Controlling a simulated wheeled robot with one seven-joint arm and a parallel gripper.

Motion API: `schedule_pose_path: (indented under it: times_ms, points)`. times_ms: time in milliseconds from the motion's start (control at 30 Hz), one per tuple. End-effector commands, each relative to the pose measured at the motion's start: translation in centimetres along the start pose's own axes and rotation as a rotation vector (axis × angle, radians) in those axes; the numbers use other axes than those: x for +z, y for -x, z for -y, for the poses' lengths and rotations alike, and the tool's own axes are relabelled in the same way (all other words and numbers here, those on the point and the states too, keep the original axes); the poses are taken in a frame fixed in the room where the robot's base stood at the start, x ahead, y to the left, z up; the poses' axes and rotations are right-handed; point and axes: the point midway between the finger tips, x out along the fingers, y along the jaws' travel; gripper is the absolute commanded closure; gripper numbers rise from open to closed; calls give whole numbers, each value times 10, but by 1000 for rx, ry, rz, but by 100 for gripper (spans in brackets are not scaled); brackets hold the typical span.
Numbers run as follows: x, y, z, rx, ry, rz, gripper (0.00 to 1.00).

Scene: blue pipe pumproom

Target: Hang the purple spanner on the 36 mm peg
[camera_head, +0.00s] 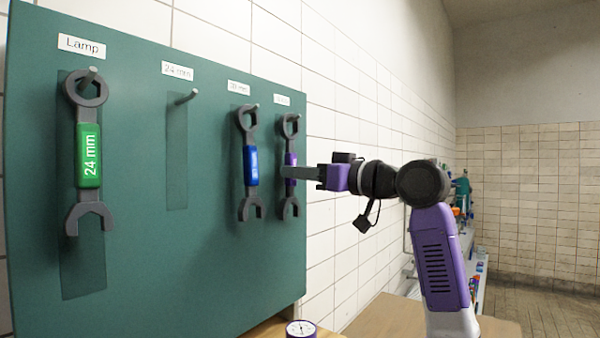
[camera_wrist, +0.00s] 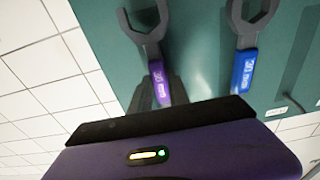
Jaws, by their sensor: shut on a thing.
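The purple spanner (camera_head: 290,158) is upright against the green board at its right edge, with grey ends and a purple handle. Its ring end is at the 36 mm peg (camera_head: 296,116), under the rightmost label, which is too small to read. I cannot tell for certain whether the ring is around the peg. My gripper (camera_head: 287,172) reaches in from the right and is shut on the purple handle.
A blue spanner (camera_head: 250,165) hangs close to the left of the purple one. A green 24 mm spanner (camera_head: 88,155) hangs under the "Lamp" label (camera_head: 82,46). The 24 mm peg (camera_head: 187,97) is empty. A round gauge (camera_head: 300,328) is below the board.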

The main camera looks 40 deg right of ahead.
Motion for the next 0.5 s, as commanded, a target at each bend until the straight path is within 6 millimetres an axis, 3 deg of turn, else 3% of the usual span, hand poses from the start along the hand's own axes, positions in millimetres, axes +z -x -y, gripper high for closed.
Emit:
schedule_pose_path:
  times_ms: [333, 367, 467, 500]
  points:
    - [-2, 0, 0, 0, 1, -3, 100]
    - [-2, 0, 0, 0, 1, -3, 73]
    - [-1, 0, 0, 0, 1, -3, 53]
    - [-1, 0, 0, 0, 1, -2, 53]
